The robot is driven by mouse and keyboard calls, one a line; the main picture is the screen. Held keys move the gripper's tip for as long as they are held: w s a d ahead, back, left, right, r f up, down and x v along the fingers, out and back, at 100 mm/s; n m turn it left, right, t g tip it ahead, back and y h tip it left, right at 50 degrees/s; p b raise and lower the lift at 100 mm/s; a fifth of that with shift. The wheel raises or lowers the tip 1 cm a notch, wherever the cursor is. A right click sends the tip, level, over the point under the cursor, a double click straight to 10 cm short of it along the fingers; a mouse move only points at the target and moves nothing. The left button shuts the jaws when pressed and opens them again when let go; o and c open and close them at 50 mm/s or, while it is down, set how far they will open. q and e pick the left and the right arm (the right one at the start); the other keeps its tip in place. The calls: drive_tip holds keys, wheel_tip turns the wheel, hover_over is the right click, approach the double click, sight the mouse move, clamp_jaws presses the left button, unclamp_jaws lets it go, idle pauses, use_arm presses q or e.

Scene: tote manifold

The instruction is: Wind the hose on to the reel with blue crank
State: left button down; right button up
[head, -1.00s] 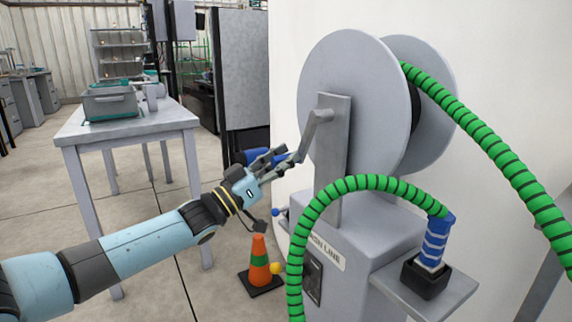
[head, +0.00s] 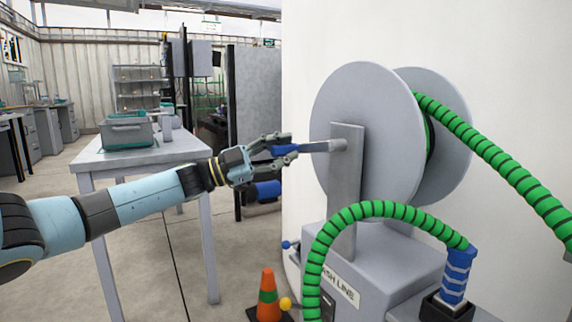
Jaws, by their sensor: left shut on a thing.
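The reel (head: 368,135) has two grey discs and stands on a grey post (head: 346,190) on a grey box. Its crank arm (head: 322,146) points left from the hub, and the blue crank handle (head: 284,150) is at its outer end. My left gripper (head: 280,149) is shut on the blue handle. The green ribbed hose (head: 490,152) runs from the drum between the discs down to the right. A green hose length (head: 385,209) also arches in front of the box to a blue nozzle (head: 456,275) in a black holder. My right gripper is out of view.
A grey table (head: 140,155) with a grey tote (head: 127,132) stands behind my left arm. An orange cone (head: 267,292) is on the floor left of the box, near a yellow knob (head: 285,303). A white wall stands behind the reel.

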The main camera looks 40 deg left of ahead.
use_arm(q)
wheel_tip(320, 180, up, 6)
drive_tip(key=m+g+p, duration=0.1)
drive_tip(key=m, duration=0.2)
drive_tip(key=m+g+p, duration=0.1)
drive_tip(key=m, duration=0.2)
drive_tip(key=shift+f+m, duration=0.2)
drive_tip(key=shift+m, duration=0.1)
drive_tip(key=shift+s+d+r+m+g, duration=0.1)
drive_tip(key=shift+d+r+m+g, duration=0.05)
drive_tip(key=shift+r+m+g, duration=0.25)
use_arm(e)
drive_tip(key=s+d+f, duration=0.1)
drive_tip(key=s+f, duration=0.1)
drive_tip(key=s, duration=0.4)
use_arm(q)
drive_tip(key=s+d+r+m+g+y+p, duration=0.2)
drive_tip(key=s+d+r+m+y+p, duration=0.1)
drive_tip(key=d+r+m+p, duration=0.3)
drive_tip(key=d+m+p, duration=0.1)
drive_tip(key=m+p, duration=0.1)
drive_tip(key=p, duration=0.1)
drive_tip(key=shift+d+m, duration=0.2)
drive_tip(key=shift+m, duration=0.2)
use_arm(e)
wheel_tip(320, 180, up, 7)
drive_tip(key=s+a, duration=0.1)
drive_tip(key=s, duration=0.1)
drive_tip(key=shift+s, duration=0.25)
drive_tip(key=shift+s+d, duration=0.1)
